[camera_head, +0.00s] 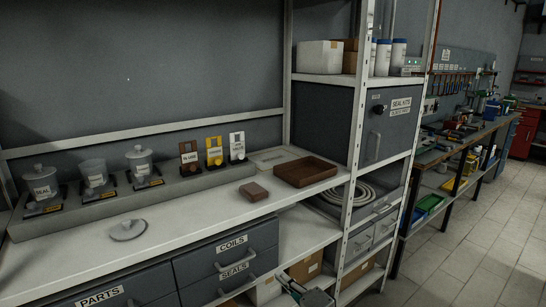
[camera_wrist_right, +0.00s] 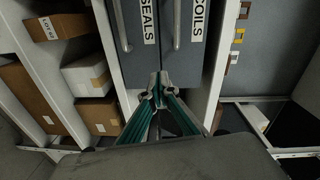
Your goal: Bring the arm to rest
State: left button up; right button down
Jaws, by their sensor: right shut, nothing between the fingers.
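My right gripper (camera_head: 298,288) shows at the bottom of the head view, low in front of the shelf unit and below the worktop. In the right wrist view its fingertips (camera_wrist_right: 158,88) are together with nothing between them. They point toward the drawers labelled SEALS (camera_wrist_right: 140,35) and COILS (camera_wrist_right: 192,30); whether they touch the fronts I cannot tell. My left gripper is not in either view.
Three clear jars stand on a grey stand (camera_head: 100,204); the middle jar (camera_head: 94,174) is open. A round lid (camera_head: 128,230), a brown block (camera_head: 254,191) and a brown tray (camera_head: 305,171) lie on the worktop. Cardboard boxes (camera_wrist_right: 92,75) fill the lower shelves.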

jog(key=s+d+f+n+g+h, duration=0.1)
jog(key=s+d+f+n, duration=0.3)
jog(key=s, duration=0.7)
jog(key=s+d+f+n+g+h, duration=0.1)
jog(key=s+d+f+n+h, duration=0.3)
jog(key=s+d+f, duration=0.3)
jog(key=s+d+f+n+g+h, duration=0.1)
jog(key=s+d+f+n, duration=0.4)
jog(key=s+f, duration=0.5)
jog(key=s+d+h, duration=0.1)
jog(key=s, duration=0.3)
jog(key=shift+s+d+n+g, duration=0.3)
jog(key=shift+s+n, duration=0.05)
jog(key=shift+n, duration=0.05)
